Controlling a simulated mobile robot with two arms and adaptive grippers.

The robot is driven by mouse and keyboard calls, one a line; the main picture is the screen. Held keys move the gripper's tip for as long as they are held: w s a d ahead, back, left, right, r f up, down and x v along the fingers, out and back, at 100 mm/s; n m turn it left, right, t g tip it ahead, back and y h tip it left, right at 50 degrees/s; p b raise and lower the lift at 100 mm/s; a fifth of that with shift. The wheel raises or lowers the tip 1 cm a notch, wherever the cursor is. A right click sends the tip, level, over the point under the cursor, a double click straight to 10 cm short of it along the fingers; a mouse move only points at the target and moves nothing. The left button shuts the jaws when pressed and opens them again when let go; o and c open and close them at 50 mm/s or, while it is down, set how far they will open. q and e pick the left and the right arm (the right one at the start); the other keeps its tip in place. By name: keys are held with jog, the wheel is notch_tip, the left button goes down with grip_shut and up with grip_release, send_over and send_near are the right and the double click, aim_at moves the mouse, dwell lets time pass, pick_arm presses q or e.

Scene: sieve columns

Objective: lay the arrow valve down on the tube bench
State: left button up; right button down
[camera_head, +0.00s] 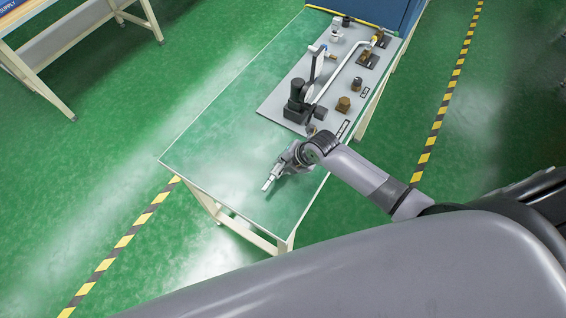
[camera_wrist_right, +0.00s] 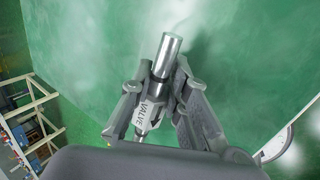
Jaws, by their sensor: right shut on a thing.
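The arrow valve (camera_wrist_right: 170,50) is a silver cylinder with a dark band and a white label reading "VALVE". In the wrist view it lies between the two fingers of my right gripper (camera_wrist_right: 162,80), which is shut on it. In the head view the valve's pale end (camera_head: 268,183) points to the lower left from my right gripper (camera_head: 283,168). Both are over the bare near part of the green-topped tube bench (camera_head: 215,145). I cannot tell whether the valve touches the bench top. My left gripper is not in view.
A grey plate (camera_head: 277,103) with a dark pump-like block (camera_head: 297,100), a white pipe (camera_head: 335,72) and several brown fittings covers the bench's far part. The bench's near left part is clear. Another table (camera_head: 60,45) stands at the upper left.

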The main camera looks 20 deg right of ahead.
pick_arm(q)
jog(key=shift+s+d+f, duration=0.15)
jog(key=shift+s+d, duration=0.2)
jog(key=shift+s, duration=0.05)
pick_arm(e)
jog(key=shift+f, duration=0.15)
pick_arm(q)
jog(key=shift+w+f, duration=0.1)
pick_arm(e)
jog(key=shift+f, duration=0.1)
jog(key=c, duration=1.9)
grip_release()
jog(key=shift+c, duration=0.2)
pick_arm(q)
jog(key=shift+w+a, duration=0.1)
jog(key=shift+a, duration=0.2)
pick_arm(e)
jog(key=o, duration=0.5)
jog(key=shift+f, duration=0.1)
jog(key=shift+s, duration=0.1)
